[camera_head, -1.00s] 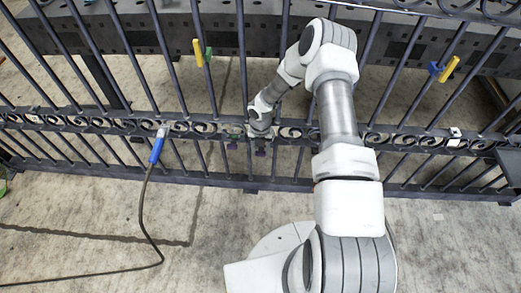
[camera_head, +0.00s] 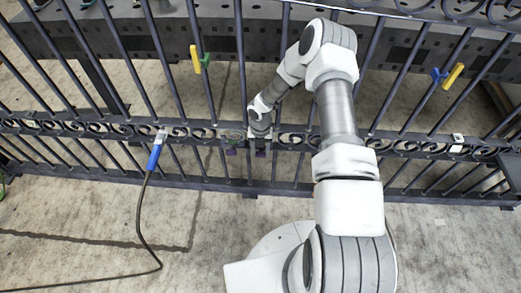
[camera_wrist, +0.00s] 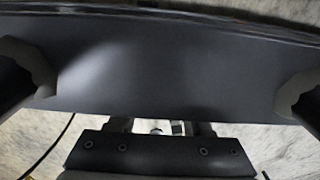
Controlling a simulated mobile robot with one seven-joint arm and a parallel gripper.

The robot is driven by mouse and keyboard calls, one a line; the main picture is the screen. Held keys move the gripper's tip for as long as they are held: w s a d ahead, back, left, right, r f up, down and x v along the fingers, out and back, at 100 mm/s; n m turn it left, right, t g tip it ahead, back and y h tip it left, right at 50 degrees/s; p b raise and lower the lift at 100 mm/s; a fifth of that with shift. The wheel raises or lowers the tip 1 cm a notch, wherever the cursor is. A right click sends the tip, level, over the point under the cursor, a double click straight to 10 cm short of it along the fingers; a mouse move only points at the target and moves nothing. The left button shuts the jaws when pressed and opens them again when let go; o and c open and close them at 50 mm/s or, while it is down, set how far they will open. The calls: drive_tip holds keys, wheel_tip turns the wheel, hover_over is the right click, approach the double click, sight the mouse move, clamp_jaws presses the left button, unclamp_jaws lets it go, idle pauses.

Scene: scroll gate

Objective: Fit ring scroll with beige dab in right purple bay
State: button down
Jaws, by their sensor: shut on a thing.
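My gripper (camera_head: 261,144) is at the scroll band of the dark gate (camera_head: 246,187), in the middle of the head view. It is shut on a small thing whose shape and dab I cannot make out. Small purple patches (camera_head: 231,152) show at the band just left of my gripper and under it; the right one is partly hidden by the gripper. In the wrist view, the dark gripper body (camera_wrist: 160,152) fills the bottom, and a broad dark gate bar (camera_wrist: 170,75) lies close across the picture. I cannot tell whether the held thing touches the band.
Upright bars stand closely on both sides of my gripper. A yellow and green clamp (camera_head: 196,59) and a yellow and blue clamp (camera_head: 452,76) sit on bars. A blue-handled tool (camera_head: 155,155) with a dark cable hangs at the left. The concrete floor in front is mostly clear.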

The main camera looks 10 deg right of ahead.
drive_tip(key=shift+w+d+r, duration=0.1)
drive_tip(key=shift+w, duration=0.2)
drive_tip(key=c, duration=0.7)
unclamp_jaws()
drive_tip(key=o, duration=0.4)
drive_tip(key=shift+s, duration=0.1)
wheel_tip(320, 180, up, 17)
drive_tip(key=p, duration=0.5)
drive_tip(key=shift+r, duration=0.15)
